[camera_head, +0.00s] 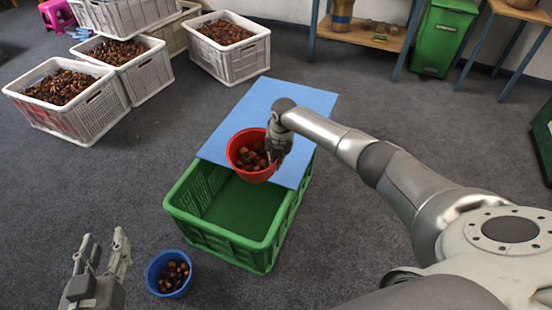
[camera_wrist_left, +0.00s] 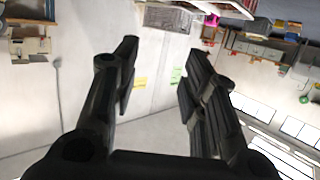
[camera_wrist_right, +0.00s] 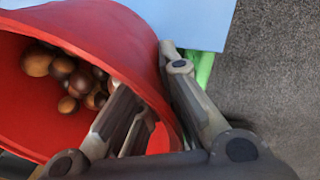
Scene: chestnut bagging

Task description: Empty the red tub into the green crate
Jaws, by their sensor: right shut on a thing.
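The red tub (camera_head: 236,146) holds several brown chestnuts and is held up over the far part of the green crate (camera_head: 262,247), by the blue board. My right gripper (camera_head: 272,155) is shut on the tub's wall. In the right wrist view the red tub (camera_wrist_right: 110,35) fills the left side, with chestnuts inside and the right gripper (camera_wrist_right: 165,105) gripping its rim. The crate's visible floor is bare green. My left gripper (camera_head: 104,250) is open and empty at the lower left, and the left wrist view shows its fingers (camera_wrist_left: 155,80) apart.
A blue board (camera_head: 300,105) covers the far part of the crate. A blue tub (camera_head: 158,284) with chestnuts stands on the floor left of the crate. White crates (camera_head: 95,127) of chestnuts stand at the back left. A green bin (camera_head: 440,40) and tables stand at the back right.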

